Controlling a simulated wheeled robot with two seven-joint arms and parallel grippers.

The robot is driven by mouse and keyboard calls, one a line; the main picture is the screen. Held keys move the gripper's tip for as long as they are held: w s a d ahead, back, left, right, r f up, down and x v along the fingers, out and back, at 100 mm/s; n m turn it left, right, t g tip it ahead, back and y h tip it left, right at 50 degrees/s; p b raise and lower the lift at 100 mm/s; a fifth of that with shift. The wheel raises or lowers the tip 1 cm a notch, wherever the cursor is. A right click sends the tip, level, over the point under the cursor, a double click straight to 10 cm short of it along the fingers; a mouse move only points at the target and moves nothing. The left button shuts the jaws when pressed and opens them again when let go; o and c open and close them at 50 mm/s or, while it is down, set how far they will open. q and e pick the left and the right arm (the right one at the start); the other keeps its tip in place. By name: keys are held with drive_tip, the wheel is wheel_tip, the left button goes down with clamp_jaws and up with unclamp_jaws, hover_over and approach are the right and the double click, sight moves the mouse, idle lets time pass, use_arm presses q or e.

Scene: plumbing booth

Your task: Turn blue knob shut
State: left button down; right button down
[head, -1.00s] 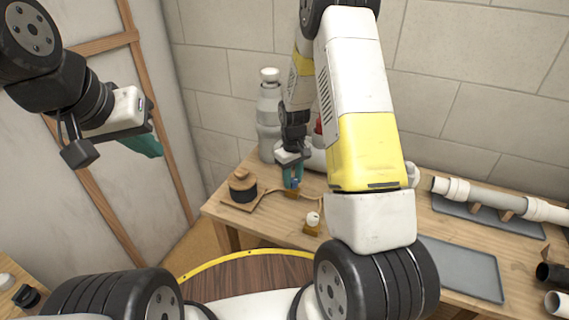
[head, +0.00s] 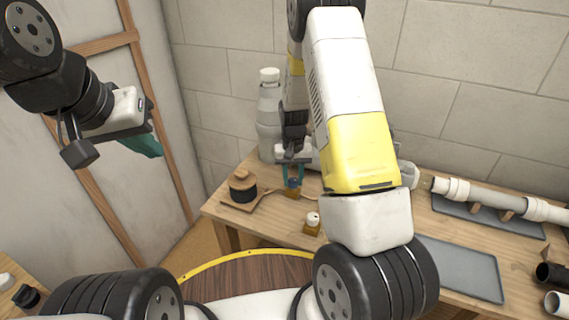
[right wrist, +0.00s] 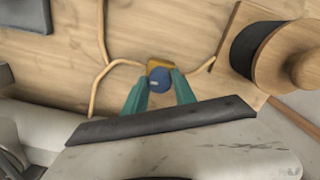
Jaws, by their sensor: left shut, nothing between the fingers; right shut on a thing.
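The blue knob (head: 293,184) sits on a small brass valve fitting on the wooden bench. It also shows in the right wrist view (right wrist: 159,79), with the brass body (right wrist: 160,65) behind it. My right gripper (head: 293,178) reaches down to the knob, one teal finger on each side, and is shut on it. In the right wrist view the two fingertips (right wrist: 159,88) flank the knob. My left gripper (head: 150,148) is shut and empty, held up at the left, away from the bench.
A second valve with a white knob (head: 312,220) stands just in front. A black spool on a wooden board (head: 240,188) lies to the left. A grey-white bottle (head: 268,120) stands behind. Pipes (head: 490,200) and a grey tray (head: 462,268) are at the right.

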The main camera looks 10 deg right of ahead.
sight(293, 180)
idle(0.4)
drive_tip(key=c, duration=1)
unclamp_jaws()
drive_tip(key=shift+r, duration=3.9)
